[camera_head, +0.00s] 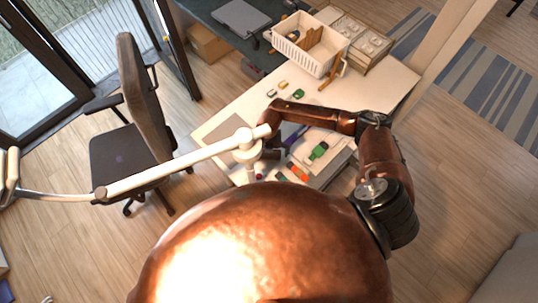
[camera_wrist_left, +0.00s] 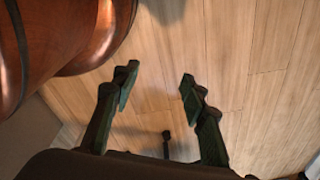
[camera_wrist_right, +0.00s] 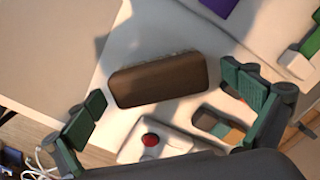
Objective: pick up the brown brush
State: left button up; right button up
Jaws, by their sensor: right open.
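The brown brush (camera_wrist_right: 158,80) shows in the right wrist view as a dark brown block with a pale strip along its far edge, lying on a light surface. My right gripper (camera_wrist_right: 172,104) is open, with one finger to each side of the brush and visible gaps between. In the head view my right gripper (camera_head: 270,150) is over the desk, partly hidden by the white lamp arm, and I cannot make out the brush there. My left gripper (camera_wrist_left: 158,90) is open and empty above the wooden floor in the left wrist view.
A white piece with a red knob (camera_wrist_right: 150,139) lies close beside the brush. A green item (camera_head: 319,151) and orange pieces (camera_head: 297,171) lie nearby on the desk (camera_head: 385,85). The white lamp arm (camera_head: 180,170) crosses near my right gripper. A white basket (camera_head: 308,45) stands farther back.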

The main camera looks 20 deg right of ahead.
jog(key=shift+w+f, duration=0.1)
jog(key=shift+w, duration=0.05)
jog(key=shift+c, duration=1.1)
jog(key=c, duration=0.5)
jog(key=shift+c, duration=1.4)
jog(key=c, duration=0.3)
jog(key=shift+c, duration=0.5)
jog(key=shift+r, duration=0.45)
pick_arm(q)
jog(key=shift+s+f+b, duration=0.55)
jog(key=shift+f+b, duration=0.05)
jog(key=shift+f, duration=0.1)
pick_arm(e)
notch_tip(320, 180, up, 9)
jog(key=shift+r, duration=0.15)
